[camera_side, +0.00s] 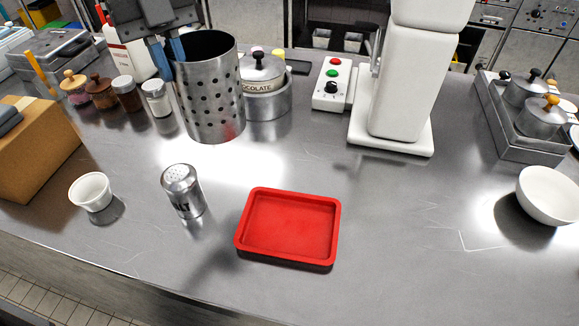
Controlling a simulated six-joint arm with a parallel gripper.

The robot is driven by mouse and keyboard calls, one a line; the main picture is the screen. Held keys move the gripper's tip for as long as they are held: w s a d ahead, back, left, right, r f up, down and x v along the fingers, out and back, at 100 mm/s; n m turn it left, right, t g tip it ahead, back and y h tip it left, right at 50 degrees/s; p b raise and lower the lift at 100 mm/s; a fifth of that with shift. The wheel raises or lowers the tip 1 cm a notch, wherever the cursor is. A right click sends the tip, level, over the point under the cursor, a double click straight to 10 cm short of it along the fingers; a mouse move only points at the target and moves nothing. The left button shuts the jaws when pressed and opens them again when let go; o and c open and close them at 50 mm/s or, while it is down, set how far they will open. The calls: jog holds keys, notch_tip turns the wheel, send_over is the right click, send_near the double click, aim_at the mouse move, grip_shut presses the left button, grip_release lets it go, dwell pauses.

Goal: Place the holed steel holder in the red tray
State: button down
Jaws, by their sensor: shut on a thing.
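The holed steel holder (212,97) is a tall cylinder with rows of round holes, upright at the upper left of the middle. My gripper (174,50) is at its left rim, with blue fingers shut on the wall. I cannot tell whether the holder's base touches the counter or hangs a little above it. The red tray (337,225) lies flat on the counter at the front middle, empty. It is to the right of the holder and nearer the camera.
A salt shaker (183,192) and white cup (91,192) stand left of the tray. A chocolate pot (264,88) is close behind the holder. A white machine (398,90) stands behind right, a white bowl (549,195) far right. The counter between holder and tray is clear.

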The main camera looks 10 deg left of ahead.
jog(key=s+d+f+m, duration=0.1)
jog(key=s+d+f, duration=0.2)
jog(key=d+f, duration=0.4)
jog(key=s+d+f, duration=0.3)
jog(key=d+f, duration=0.3)
jog(key=f, duration=0.3)
jog(key=shift+d+m+g, duration=0.3)
jog(key=shift+d+m, duration=0.05)
jog(key=shift+m, duration=0.05)
jog(key=shift+s, duration=0.1)
jog(key=shift+f, duration=0.1)
jog(key=c, duration=1.2)
grip_release()
